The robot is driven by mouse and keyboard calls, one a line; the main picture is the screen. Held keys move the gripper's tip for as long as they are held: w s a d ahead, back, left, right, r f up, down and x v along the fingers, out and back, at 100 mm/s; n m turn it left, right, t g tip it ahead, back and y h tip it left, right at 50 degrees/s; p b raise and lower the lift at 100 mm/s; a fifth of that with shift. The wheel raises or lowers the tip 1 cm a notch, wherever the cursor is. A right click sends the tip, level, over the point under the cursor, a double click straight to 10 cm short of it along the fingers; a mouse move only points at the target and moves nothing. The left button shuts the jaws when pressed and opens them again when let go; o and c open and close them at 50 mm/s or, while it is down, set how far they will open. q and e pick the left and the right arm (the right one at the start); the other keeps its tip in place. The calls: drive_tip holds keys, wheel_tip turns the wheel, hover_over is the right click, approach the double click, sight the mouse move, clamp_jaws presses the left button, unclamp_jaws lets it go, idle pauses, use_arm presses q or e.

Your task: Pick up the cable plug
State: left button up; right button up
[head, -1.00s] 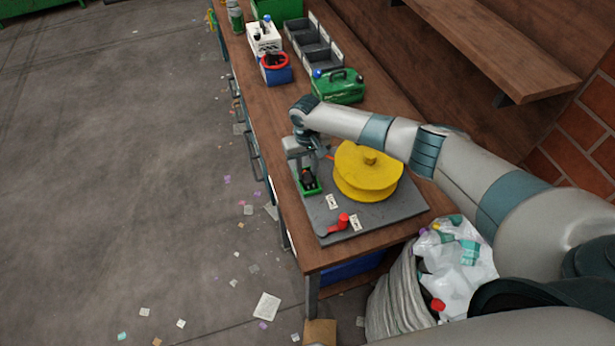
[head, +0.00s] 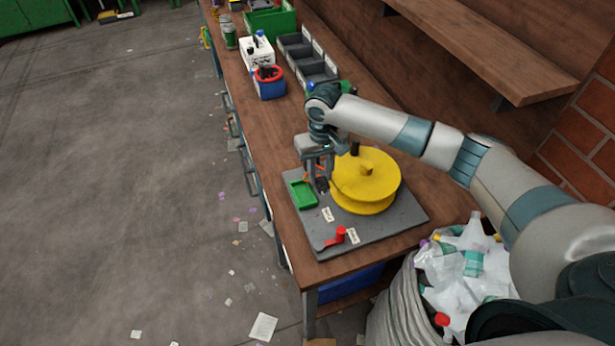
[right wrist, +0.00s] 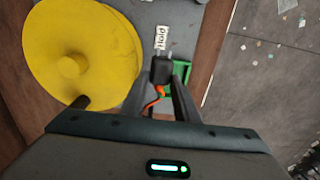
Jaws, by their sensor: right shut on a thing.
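The cable plug (head: 321,184) is a small black block with an orange cable (right wrist: 153,97). My right gripper (head: 321,181) is shut on it, and it shows between the fingertips in the right wrist view (right wrist: 162,70). The plug is out of the green holder (head: 303,195), which looks empty and lies just left of the gripper in the head view. The fingers hide part of the plug and cable. The yellow reel (head: 366,182) stands close to the right of the gripper. My left gripper is not in view.
A grey board (head: 385,222) bears the reel, holder, labels and a red lever (head: 337,237). Further back on the bench are a blue bin with a red rim (head: 269,84), grey trays (head: 309,62) and a white box (head: 257,52). A sack of bottles (head: 465,262) stands by the bench end.

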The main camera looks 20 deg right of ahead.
drive_tip(key=s+d+r+b, duration=0.1)
drive_tip(key=s+d+r, duration=0.2)
drive_tip(key=s, duration=0.1)
drive_tip(key=shift+d+r+b, duration=0.2)
drive_tip(key=shift+d+b, duration=0.1)
drive_tip(key=shift+d, duration=0.1)
idle(0.4)
drive_tip(key=shift+f, duration=1.15)
drive_tip(key=w+a+b, duration=0.2)
drive_tip(key=w, duration=1.2)
drive_tip(key=shift+w+a, duration=0.3)
drive_tip(key=shift+w, duration=0.1)
idle(1.3)
drive_tip(key=shift+r, duration=0.1)
